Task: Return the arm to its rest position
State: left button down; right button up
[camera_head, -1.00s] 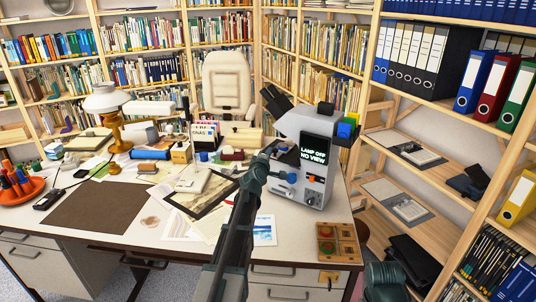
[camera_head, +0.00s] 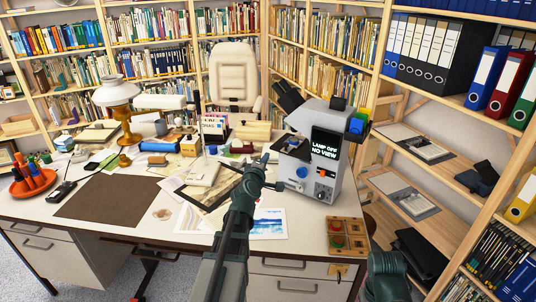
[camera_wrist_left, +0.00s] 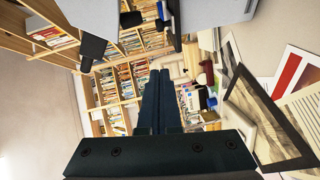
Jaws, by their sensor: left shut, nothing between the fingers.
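My left gripper (camera_head: 266,160) is over the desk, to the left of the grey viewer device (camera_head: 312,165), whose screen reads "LAMP OFF NO VIEW". Its arm comes up from the bottom middle of the head view. In the left wrist view the gripper's two dark fingers (camera_wrist_left: 165,92) lie together with nothing between them. I cannot tell the exact gap between the gripper and the device. Part of my right arm shows at the bottom right of the head view; its gripper is out of view.
The desk (camera_head: 165,243) holds a dark-framed print (camera_head: 224,184), a brown mat (camera_head: 105,200), a lamp (camera_head: 117,92) and a wooden tray (camera_head: 328,243) at its front right. Shelves with binders (camera_head: 484,78) stand close on the right.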

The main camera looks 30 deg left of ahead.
pick_arm(q)
jog(key=shift+s+d, duration=0.1)
jog(key=shift+s, duration=0.3)
jog(key=s+d+f+m+g+h+p, duration=0.25)
jog(key=d+m, duration=0.25)
jog(key=d, duration=0.4)
jog(key=s+d+f+m+g+h+p, duration=0.1)
jog(key=s+d+f+m+g+h, duration=0.2)
jog(key=d, duration=0.7)
jog(key=s+d+f+m+g+h+p, duration=0.1)
jog(key=s+d+f+m+g+h, duration=0.15)
jog(key=d+m, duration=0.5)
jog(key=s+d+f+m+g+y+p, duration=0.1)
jog(key=s+d+m+g+y, duration=0.1)
jog(key=s, duration=0.8)
jog(key=s+d+f+m+g+y+p, duration=0.2)
jog(key=s+d+m+g+y, duration=0.1)
jog(key=s, duration=0.7)
jog(key=d+m+g, duration=0.1)
jog(key=m+g, duration=0.1)
jog(key=g, duration=0.1)
jog(key=shift+d+f+g+y, duration=0.2)
jog(key=shift+f+g+y, duration=0.05)
jog(key=shift+g+y, duration=0.05)
jog(key=shift+m, duration=0.25)
